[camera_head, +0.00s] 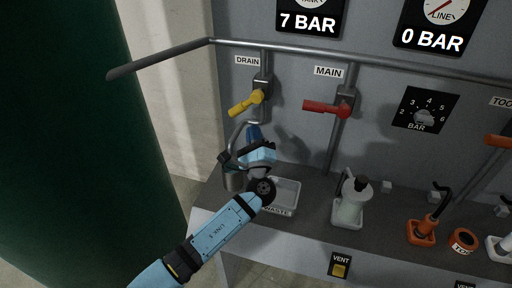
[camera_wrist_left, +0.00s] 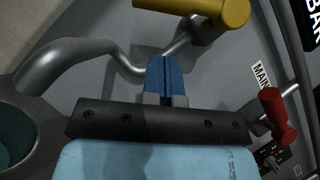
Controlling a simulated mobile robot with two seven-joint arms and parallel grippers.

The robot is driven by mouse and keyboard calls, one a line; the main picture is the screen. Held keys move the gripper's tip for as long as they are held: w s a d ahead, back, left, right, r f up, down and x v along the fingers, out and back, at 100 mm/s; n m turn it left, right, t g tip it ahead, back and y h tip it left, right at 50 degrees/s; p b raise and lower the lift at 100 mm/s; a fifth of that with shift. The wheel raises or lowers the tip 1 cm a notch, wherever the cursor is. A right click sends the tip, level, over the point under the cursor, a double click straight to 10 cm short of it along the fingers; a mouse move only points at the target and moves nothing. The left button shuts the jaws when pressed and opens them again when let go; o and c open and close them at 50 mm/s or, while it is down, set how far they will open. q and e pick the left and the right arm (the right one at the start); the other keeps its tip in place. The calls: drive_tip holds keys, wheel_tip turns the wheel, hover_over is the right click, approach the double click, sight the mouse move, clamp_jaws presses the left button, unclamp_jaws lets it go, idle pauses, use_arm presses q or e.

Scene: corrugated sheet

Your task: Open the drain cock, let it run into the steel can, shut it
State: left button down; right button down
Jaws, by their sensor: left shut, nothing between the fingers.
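The drain cock's yellow handle (camera_head: 244,104) sits under the DRAIN label and points down and to the left. In the left wrist view the yellow handle (camera_wrist_left: 205,12) is at the top, beyond my fingertips. My left gripper (camera_head: 253,132) has blue fingers, shut and empty, just below the handle and apart from it. The fingers (camera_wrist_left: 163,72) also show closed in the wrist view. A curved grey spout (camera_wrist_left: 65,62) bends down toward the steel can (camera_head: 232,182), partly hidden by my wrist. The can's rim (camera_wrist_left: 35,118) is at lower left, its inside dark green. No stream is visible. My right gripper is out of view.
A red MAIN handle (camera_head: 328,107) is to the right. A grey rail (camera_head: 380,62) crosses the panel above. The WASTE tray (camera_head: 290,186), a pump bottle (camera_head: 352,202) and orange holders (camera_head: 424,232) stand on the shelf. Gauges read 7 BAR and 0 BAR.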

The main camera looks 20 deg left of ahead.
sight(243, 106)
use_arm(q)
drive_tip(key=a+r, duration=0.1)
drive_tip(key=w+a+r+p, duration=0.1)
drive_tip(key=r, duration=0.1)
drive_tip(key=shift+a, duration=0.3)
drive_tip(key=shift+a, duration=0.1)
drive_tip(key=shift+a+r+b, duration=0.2)
drive_tip(key=shift+a+b, duration=0.15)
